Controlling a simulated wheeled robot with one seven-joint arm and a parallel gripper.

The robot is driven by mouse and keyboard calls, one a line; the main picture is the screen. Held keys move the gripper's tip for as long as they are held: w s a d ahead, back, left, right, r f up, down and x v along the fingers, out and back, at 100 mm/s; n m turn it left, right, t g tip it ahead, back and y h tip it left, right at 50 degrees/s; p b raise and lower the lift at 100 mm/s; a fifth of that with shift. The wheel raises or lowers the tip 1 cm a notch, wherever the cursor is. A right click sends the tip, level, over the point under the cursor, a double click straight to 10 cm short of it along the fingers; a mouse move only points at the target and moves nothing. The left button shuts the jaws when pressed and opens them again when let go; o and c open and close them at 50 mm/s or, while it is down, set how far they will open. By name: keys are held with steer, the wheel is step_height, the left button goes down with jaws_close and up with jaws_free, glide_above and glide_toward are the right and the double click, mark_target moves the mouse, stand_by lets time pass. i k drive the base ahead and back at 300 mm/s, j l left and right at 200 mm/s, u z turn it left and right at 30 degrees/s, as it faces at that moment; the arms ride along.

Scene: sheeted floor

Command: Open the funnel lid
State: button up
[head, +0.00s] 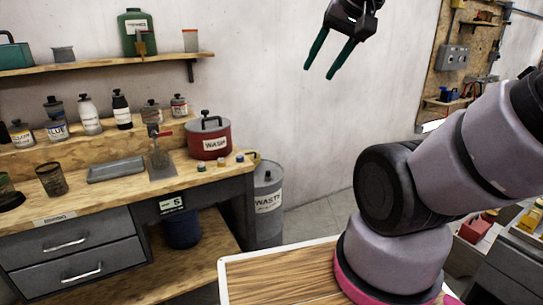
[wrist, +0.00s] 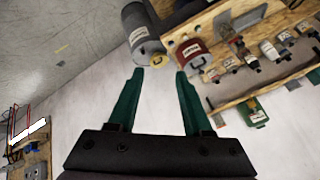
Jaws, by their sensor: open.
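A grey waste can (head: 268,205), labelled as waste, stands on the floor at the right end of the workbench. A small yellow piece (head: 254,157) shows at its top; this looks like the funnel lid, but its shape and whether it is shut are too small to tell. In the wrist view the can (wrist: 140,30) is at the top, with the yellow piece (wrist: 158,60) at its end, in line with the gap between my fingertips. My gripper (head: 319,72) has two green fingers, open and empty. It is high in front of the wall, apart from the can.
A red wash pot (head: 210,138) with a grey lid stands on the bench close to the can. A tray (head: 116,168), bottles and small caps sit on the bench. A shelf (head: 100,62) with a green canister is above. The wall area around my gripper is clear.

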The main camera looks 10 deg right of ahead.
mark_target(253, 156)
steer(key=i+j, duration=0.1)
steer(key=i, duration=0.5)
steer(key=i+j+z, duration=0.1)
steer(key=i, duration=0.55)
